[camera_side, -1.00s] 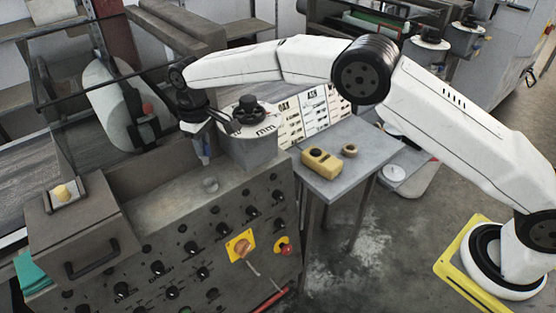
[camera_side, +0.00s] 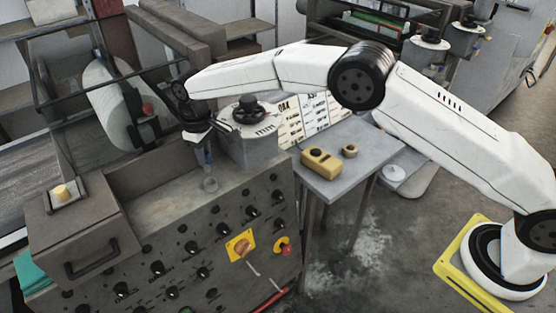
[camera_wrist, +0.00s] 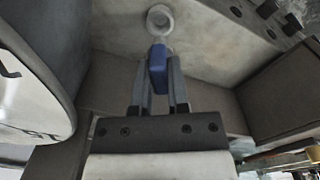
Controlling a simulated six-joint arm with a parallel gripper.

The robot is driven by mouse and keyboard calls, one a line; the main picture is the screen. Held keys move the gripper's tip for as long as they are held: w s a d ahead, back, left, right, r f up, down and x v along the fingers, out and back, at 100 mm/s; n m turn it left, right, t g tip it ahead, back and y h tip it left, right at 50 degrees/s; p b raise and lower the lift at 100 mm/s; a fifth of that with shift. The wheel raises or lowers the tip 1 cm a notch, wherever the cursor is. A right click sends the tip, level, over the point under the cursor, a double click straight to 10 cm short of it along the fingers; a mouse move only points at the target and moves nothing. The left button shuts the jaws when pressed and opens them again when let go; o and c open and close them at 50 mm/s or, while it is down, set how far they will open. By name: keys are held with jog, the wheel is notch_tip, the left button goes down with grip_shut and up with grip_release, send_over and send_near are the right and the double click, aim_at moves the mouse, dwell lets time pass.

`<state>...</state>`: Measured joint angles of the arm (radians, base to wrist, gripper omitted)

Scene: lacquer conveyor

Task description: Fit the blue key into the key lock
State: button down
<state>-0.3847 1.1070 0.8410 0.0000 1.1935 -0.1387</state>
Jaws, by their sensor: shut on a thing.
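The blue key (camera_wrist: 158,68) is held between the two fingers of my gripper (camera_wrist: 158,80) in the wrist view. In the side view my gripper (camera_side: 207,150) points down over the machine's top, with the blue key (camera_side: 209,158) showing small below it. The round grey key lock (camera_side: 210,184) stands on the machine's top just below the key; it also shows as a pale ring in the wrist view (camera_wrist: 160,20). The key appears above the lock and apart from it. Its lower tip is too small to make out clearly.
A grey housing with a black knob (camera_side: 249,112) stands close to the right of my gripper. A lidded box (camera_side: 75,235) with a handle is at left. A side table (camera_side: 350,175) holds a yellow device (camera_side: 321,161) and a small ring (camera_side: 349,150).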

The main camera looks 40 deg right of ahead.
aim_at(208, 171)
jog(key=shift+f, duration=1.4)
jog(key=shift+f, duration=1.5)
dwell(0.9)
jog(key=c, duration=0.5)
grip_release()
jog(key=shift+c, duration=0.2)
jog(key=shift+r, duration=0.1)
jog(key=shift+r, duration=3.8)
